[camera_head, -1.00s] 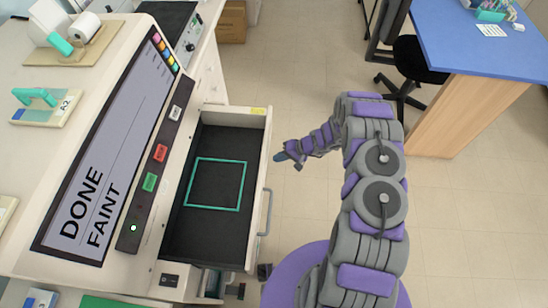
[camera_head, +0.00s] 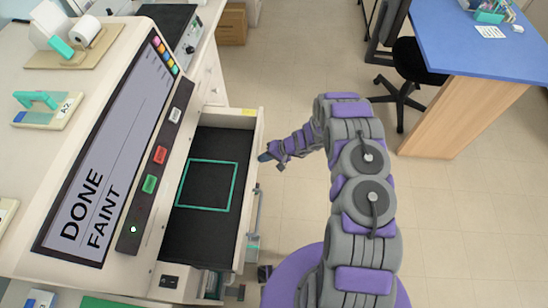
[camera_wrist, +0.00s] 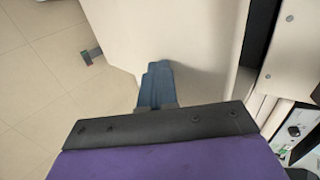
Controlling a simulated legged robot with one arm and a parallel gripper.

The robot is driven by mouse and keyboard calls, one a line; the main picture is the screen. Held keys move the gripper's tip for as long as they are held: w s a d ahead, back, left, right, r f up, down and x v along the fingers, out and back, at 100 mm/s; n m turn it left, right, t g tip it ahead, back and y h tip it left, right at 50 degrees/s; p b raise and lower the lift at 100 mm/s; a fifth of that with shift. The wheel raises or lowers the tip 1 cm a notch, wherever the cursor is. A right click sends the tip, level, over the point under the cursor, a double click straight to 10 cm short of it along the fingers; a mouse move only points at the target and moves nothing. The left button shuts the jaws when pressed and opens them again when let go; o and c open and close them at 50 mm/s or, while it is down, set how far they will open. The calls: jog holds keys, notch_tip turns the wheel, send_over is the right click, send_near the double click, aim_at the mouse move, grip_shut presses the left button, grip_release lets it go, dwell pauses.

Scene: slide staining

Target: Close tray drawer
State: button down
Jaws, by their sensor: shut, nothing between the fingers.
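The tray drawer (camera_head: 240,230) is partly open, sticking out to the right of the machine. Its black floor bears a teal square outline (camera_head: 207,209), and no object lies inside it. My gripper (camera_head: 264,157) is shut and empty at the drawer's outer front face, near its far end. In the wrist view my gripper (camera_wrist: 156,85) lies against or just in front of the pale drawer front (camera_wrist: 190,40); I cannot tell whether it touches. The drawer handle (camera_wrist: 92,56) shows at the left of the wrist view.
The machine's screen (camera_head: 105,160) reads "DONE FAINT", with red and green buttons beside it. A blue-topped desk (camera_head: 480,45) and a black chair (camera_head: 415,60) stand at the back right. The tiled floor (camera_head: 300,60) between is clear.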

jog(key=p, duration=0.2)
send_near(229, 160)
jog(key=a, duration=0.2)
jog(key=a+f, duration=0.1)
jog(key=a, duration=0.1)
jog(key=w+a+f, duration=0.1)
jog(key=a, duration=0.2)
jog(key=shift+w+f, duration=0.1)
jog(key=shift+a, duration=0.15)
jog(key=shift+a, duration=0.1)
jog(key=shift+w, duration=0.1)
